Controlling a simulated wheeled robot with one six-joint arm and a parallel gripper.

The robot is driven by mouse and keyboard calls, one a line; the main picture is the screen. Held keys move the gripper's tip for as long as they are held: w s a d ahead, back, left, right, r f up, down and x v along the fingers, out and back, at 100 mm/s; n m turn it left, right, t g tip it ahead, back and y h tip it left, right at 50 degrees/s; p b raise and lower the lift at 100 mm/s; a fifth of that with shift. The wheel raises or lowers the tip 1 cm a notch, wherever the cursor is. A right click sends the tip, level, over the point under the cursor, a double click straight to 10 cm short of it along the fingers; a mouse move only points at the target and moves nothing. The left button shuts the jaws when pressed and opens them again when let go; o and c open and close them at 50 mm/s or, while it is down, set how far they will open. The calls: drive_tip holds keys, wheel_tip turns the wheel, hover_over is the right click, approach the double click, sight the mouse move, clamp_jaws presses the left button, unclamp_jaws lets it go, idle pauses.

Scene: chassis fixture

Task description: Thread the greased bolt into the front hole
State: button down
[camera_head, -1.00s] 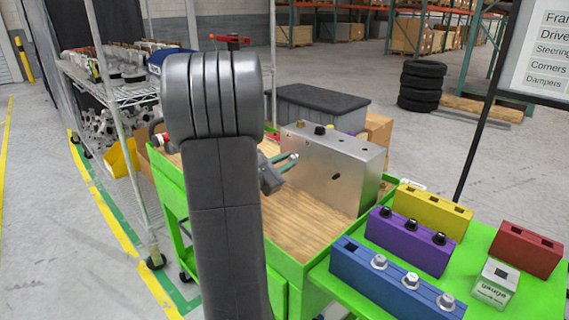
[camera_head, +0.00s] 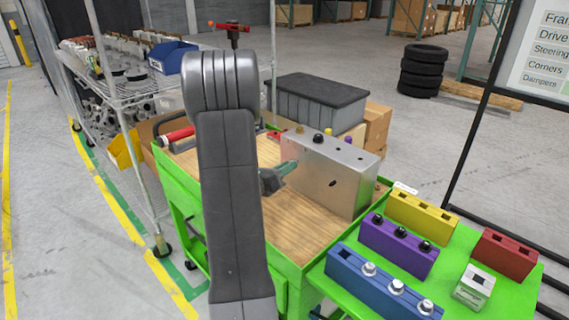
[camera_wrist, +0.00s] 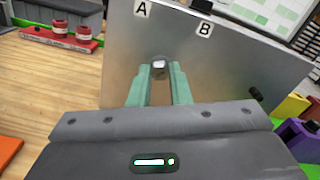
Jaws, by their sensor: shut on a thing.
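The metal chassis block (camera_head: 312,183) stands on the wooden cart top, with a dark round spot (camera_head: 333,183) on its near face. My gripper (camera_head: 293,165) reaches that face from the left, near its left end. In the wrist view my gripper (camera_wrist: 159,72) has its green fingers shut on a small bolt (camera_wrist: 159,65) with a silver head. The bolt is in front of the block's face (camera_wrist: 118,55), below and between labels A and B. The bolt's far end and the hole are hidden, so I cannot tell how deep it sits. Grease is not visible.
The blue (camera_head: 380,284), purple (camera_head: 398,246), yellow (camera_head: 420,213) and red (camera_head: 506,254) holders stand on the green side shelf at the right. A black fastener (camera_wrist: 256,93) sticks out of the block's face at right. Bare wood (camera_head: 300,228) lies before the block.

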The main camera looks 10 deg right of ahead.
drive_tip(key=shift+d, duration=0.1)
drive_tip(key=m+b, duration=0.4)
drive_tip(key=b, duration=0.1)
drive_tip(key=m+b, duration=0.3)
drive_tip(key=b, duration=0.3)
drive_tip(key=shift+d+r+m, duration=0.1)
drive_tip(key=shift+r+m, duration=0.1)
drive_tip(key=shift+m, duration=0.2)
drive_tip(key=shift+f, duration=0.1)
drive_tip(key=m+b, duration=0.7)
drive_tip(key=b, duration=0.5)
drive_tip(key=shift+w+d, duration=0.1)
